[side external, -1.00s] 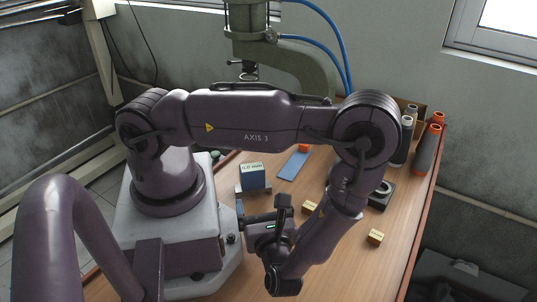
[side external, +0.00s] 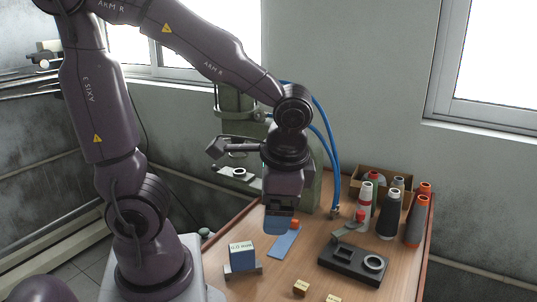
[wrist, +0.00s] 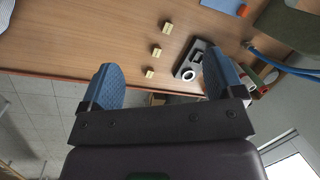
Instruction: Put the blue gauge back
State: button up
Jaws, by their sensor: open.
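A flat blue strip with an orange end (side external: 284,243) lies on the table in the side view. The wrist view shows the strip's blue part (wrist: 220,5) at its top edge. A blue block with a white "mm" label (side external: 242,256) stands on a small grey base to the left of the strip; I cannot tell which of the two is the gauge. My gripper (side external: 279,224) hangs in front of the strip in the side view, its height above the table unclear. In the wrist view my gripper (wrist: 160,62) has its blue fingers wide apart, with nothing held between them.
A dark fixture with a ring (side external: 354,262) sits right of the strip, with small wooden blocks (side external: 301,288) near the front. Thread cones (side external: 388,215) and a cardboard box (side external: 372,180) stand at the back right. A green press (side external: 240,125) stands behind.

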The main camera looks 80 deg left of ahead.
notch_tip(320, 180, up, 8)
jog(key=s+n+t+h, duration=0.1)
jog(key=n+t+h, duration=0.1)
jog(key=t, duration=0.4)
jog(key=shift+r+n+h, duration=0.15)
jog(key=shift+n+h, duration=0.15)
jog(key=shift+h, duration=0.1)
